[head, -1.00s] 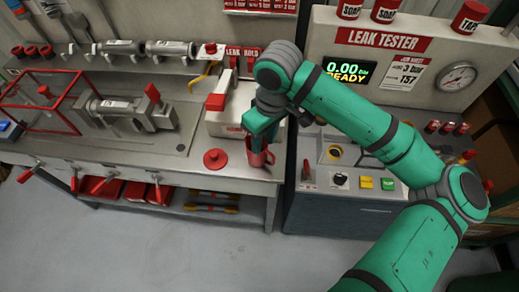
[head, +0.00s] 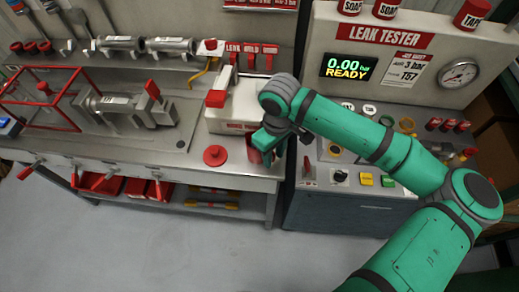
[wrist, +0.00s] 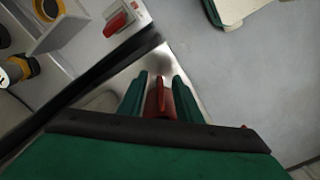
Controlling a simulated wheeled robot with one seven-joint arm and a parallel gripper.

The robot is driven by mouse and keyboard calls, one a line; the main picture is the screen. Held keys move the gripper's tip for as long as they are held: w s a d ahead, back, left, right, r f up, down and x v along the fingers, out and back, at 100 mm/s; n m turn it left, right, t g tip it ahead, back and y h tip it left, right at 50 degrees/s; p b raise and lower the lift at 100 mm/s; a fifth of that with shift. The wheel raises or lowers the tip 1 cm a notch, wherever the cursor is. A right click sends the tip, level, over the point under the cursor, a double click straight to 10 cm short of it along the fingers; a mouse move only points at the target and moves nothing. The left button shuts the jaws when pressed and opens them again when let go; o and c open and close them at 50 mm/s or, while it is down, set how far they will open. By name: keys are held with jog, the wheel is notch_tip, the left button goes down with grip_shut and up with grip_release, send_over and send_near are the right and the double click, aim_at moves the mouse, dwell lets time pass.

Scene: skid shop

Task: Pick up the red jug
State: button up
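The red jug (head: 256,156) stands at the right front end of the steel bench, partly hidden behind my gripper (head: 268,142) in the head view. In the wrist view, my gripper (wrist: 160,95) has its two green fingers on either side of a narrow upright red part of the jug (wrist: 159,100). Gaps show between that part and the fingers, so the gripper looks open around it. The lower jug is hidden by the gripper body.
A round red lid-like disc (head: 215,156) lies left of the jug. A white box with red labels (head: 237,112) stands behind. The leak tester console (head: 350,185) is close on the right, across a narrow gap. A vise-like fixture (head: 125,105) is farther left.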

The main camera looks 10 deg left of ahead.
jog(key=shift+f, duration=0.8)
jog(key=shift+c, duration=0.3)
grip_shut()
jog(key=shift+r, duration=0.2)
